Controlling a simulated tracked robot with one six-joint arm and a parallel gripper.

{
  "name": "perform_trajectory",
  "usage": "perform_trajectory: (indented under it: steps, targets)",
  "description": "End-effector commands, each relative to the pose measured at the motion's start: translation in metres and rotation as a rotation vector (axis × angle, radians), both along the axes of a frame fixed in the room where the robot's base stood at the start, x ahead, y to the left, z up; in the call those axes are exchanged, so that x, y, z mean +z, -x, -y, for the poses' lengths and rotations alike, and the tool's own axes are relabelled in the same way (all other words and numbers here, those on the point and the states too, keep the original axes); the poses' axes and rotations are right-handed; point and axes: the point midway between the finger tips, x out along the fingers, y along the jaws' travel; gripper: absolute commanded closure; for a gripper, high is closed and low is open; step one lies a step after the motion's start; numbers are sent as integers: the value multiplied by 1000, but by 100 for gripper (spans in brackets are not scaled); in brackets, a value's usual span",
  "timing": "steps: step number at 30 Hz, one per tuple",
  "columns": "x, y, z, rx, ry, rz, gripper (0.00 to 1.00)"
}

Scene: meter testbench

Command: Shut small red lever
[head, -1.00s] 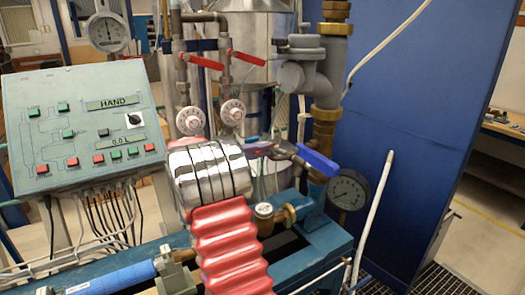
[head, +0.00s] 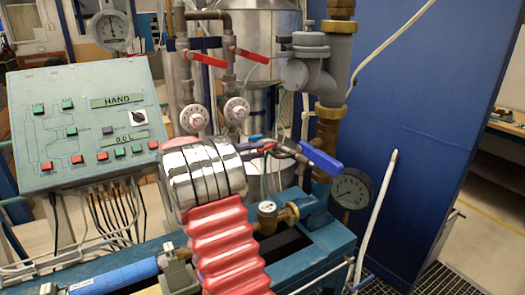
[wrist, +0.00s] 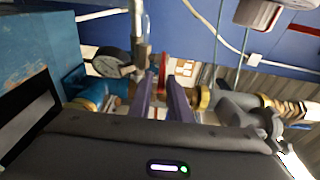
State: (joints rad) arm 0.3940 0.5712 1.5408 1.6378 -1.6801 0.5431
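A small red lever (wrist: 163,72) shows edge-on in the wrist view, between and just beyond the tips of my gripper's two purple fingers (wrist: 163,88). The fingers stand apart with a gap; I cannot tell whether either touches the lever. In the head view my gripper (head: 262,147) reaches right, past my chrome wrist, towards the pipework. A reddish bit beside the fingers is too small and covered to make out clearly. Two other red levers, a left one (head: 203,58) and a right one (head: 250,56), sit higher on the vertical pipes.
A blue lever (head: 321,160) lies just right of my gripper. A pressure gauge (head: 350,189) stands below it; it also shows in the wrist view (wrist: 108,66). A control panel (head: 82,125) is at left, a blue wall (head: 420,100) at right. Grey pipes (head: 335,75) rise behind.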

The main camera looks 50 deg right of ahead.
Motion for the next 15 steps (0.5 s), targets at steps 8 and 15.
perform_trajectory:
  steps: [8, 15]
  targets:
    - [-1, -16, -31, 0, -2, -1, 83]
    - [-2, -18, -35, -2, -2, -1, 83]
